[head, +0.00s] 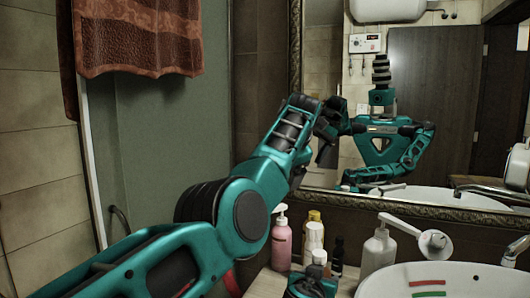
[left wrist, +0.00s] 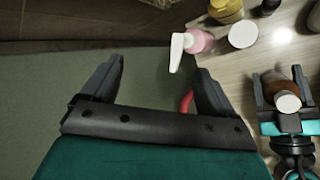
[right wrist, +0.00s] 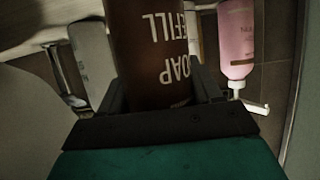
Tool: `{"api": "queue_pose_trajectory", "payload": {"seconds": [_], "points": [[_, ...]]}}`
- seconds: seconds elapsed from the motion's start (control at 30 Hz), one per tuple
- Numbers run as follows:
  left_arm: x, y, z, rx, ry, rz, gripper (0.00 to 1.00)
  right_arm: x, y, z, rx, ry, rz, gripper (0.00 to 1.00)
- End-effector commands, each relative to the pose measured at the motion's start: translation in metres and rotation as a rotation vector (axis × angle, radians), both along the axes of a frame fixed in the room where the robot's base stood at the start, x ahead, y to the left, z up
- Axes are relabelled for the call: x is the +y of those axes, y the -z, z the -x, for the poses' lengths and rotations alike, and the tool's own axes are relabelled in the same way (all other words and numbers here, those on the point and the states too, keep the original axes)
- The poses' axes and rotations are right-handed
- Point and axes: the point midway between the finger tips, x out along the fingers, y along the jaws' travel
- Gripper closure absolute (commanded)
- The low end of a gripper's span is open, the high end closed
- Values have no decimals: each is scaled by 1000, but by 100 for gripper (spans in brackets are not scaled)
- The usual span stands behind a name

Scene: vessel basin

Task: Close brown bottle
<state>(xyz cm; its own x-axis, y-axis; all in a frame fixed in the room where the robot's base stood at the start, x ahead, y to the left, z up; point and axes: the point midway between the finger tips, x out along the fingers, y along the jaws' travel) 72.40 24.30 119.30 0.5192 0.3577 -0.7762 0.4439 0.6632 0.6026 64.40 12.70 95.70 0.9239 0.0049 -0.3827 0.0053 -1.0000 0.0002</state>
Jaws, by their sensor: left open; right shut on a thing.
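The brown bottle (right wrist: 155,45), with upside-down "SOAP REFILL" lettering, is between the fingers of my right gripper (right wrist: 160,92), which is shut on it. In the left wrist view the brown bottle (left wrist: 279,84) shows at the right edge with a white round top (left wrist: 288,102). I cannot tell whether this is a cap or how firmly it sits. In the head view the right gripper (head: 312,284) is low at the counter, below a small white top (head: 319,257). My left gripper (head: 326,135) is raised in front of the mirror. Its fingers (left wrist: 160,85) are apart and empty.
A white dispenser (head: 380,250) and the basin (head: 385,281) are right. A towel (head: 135,40) hangs upper left.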

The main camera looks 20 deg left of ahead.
Motion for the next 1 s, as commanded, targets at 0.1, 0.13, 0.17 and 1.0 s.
{"api": "queue_pose_trajectory", "payload": {"seconds": [0.1,0.13,0.17,1.0], "points": [[16,-15,-10,-57,37,-95,12,0,0,0,1,0,0,100],[19,-20,-12,-70,46,-120,12,0,0,0,1,0,0,100],[23,-24,-14,-83,57,-148,12,0,0,0,1,0,0,100],[74,-133,-44,-288,263,-794,12,0,0,0,1,0,0,100]]}}
